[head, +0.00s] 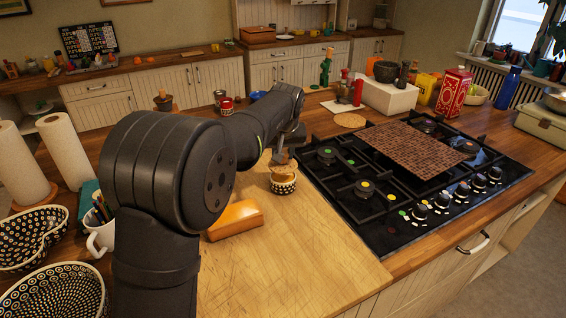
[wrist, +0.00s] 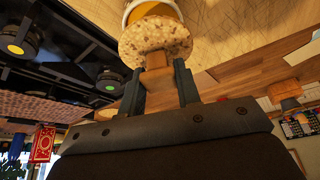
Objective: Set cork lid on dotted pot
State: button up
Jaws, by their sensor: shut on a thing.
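The dotted pot (head: 283,185), small with a dark band of pale dots, stands on the light wooden board. My gripper (head: 287,154) is right over it, pointing down. In the wrist view, my gripper (wrist: 159,88) is shut on the wooden knob of the cork lid (wrist: 157,42), a round speckled disc. The pot (wrist: 152,9) shows just past the lid, with a pale rim and an orange-yellow part partly covered by it. I cannot tell whether the lid touches the rim or hovers slightly above it.
The black gas hob (head: 400,215) with a brown woven mat (head: 413,146) lies right of the pot. An orange box (head: 235,219) lies on the board (head: 300,270) to the front left. A round cork mat (head: 350,120) lies behind. The board's front is clear.

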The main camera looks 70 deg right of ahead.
aim_at(283, 163)
jog(key=shift+f, duration=1.65)
jog(key=shift+f, duration=0.15)
jog(key=o, duration=1)
jog(key=shift+c, duration=0.2)
jog(key=v, duration=1.2)
jog(key=shift+s, duration=0.1)
